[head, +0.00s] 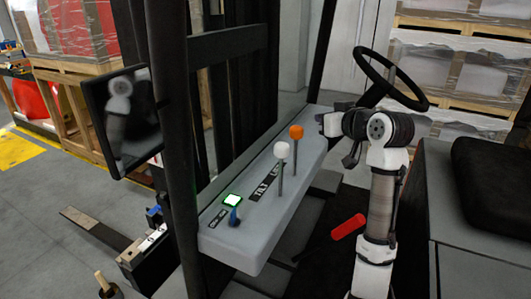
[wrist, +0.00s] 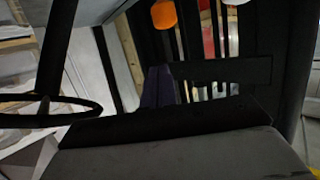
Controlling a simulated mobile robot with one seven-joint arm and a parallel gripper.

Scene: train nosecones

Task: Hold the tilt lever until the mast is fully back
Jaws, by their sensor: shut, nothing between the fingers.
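The white-knobbed lever (head: 282,150) and the orange-knobbed lever (head: 296,132) stand on a grey console (head: 232,246). A TILT label (head: 265,187) lies beside the white lever's base. The orange knob also shows at the top of the wrist view (wrist: 163,14), with the white knob (wrist: 236,2) cut off by the edge. My gripper (head: 322,122) is shut and empty, just right of the orange knob and apart from both levers.
A steering wheel (head: 390,78) is behind my arm and a black seat (head: 488,180) is to the right. A blue knob (head: 234,216) and a lit green-edged button (head: 232,200) sit at the console's near end.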

